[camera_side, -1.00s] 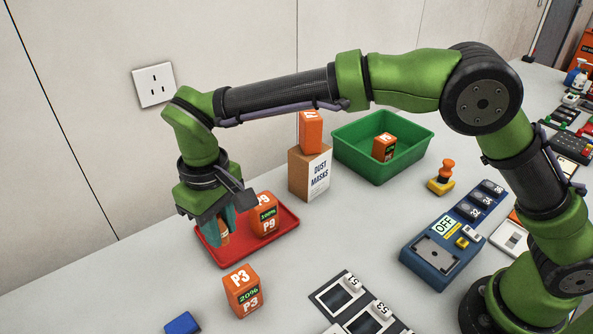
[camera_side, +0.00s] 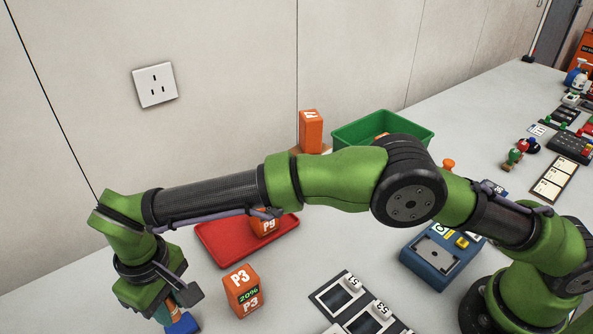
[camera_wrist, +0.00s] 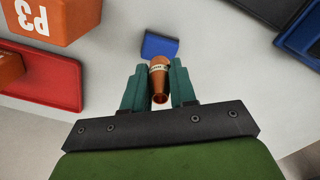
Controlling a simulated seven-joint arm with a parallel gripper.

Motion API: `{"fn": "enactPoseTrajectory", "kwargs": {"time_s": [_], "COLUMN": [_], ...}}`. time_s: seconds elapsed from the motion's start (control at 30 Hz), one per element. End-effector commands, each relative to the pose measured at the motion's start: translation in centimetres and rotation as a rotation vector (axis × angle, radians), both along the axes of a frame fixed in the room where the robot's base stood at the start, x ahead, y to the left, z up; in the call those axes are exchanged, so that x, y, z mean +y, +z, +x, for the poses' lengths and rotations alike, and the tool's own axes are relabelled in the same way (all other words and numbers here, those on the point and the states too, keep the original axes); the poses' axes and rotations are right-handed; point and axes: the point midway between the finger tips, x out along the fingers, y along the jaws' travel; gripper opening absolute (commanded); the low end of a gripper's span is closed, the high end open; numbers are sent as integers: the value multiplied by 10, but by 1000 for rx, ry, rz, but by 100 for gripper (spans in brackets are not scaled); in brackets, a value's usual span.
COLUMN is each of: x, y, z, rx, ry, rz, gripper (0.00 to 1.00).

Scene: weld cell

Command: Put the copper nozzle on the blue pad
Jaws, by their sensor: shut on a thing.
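The copper nozzle (camera_wrist: 158,80) is between the two teal fingers of my gripper (camera_wrist: 155,88) in the wrist view, and the fingers are shut on it. A pale band runs round the nozzle. The blue pad (camera_wrist: 160,45) lies on the table just beyond the nozzle's far end in the wrist view. In the side view the blue pad (camera_side: 184,325) is at the bottom edge, partly behind my gripper (camera_side: 170,314). The nozzle is over or close to the pad; I cannot tell whether they touch.
An orange P3 block (camera_side: 242,291) stands close to the right of my gripper. A red tray (camera_side: 225,240) holds an orange P9 block (camera_side: 264,224). A green bin (camera_side: 350,130) is at the back, and a blue OFF panel (camera_side: 430,262) is at the right.

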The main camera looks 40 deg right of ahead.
Motion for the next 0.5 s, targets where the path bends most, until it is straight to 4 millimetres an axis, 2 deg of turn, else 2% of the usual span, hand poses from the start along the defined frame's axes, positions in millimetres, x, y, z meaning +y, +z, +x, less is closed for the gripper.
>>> {"fn": "enactPoseTrajectory", "kwargs": {"time_s": [0.1, 0.2, 0.5], "x": [-1, -1, -1], "y": [-20, -30, -32], "z": [0, 0, 0], "rx": [2, 3, 1], "ry": [1, -1, -1], "rz": [-4, -2, -1], "gripper": [0, 0, 0]}}
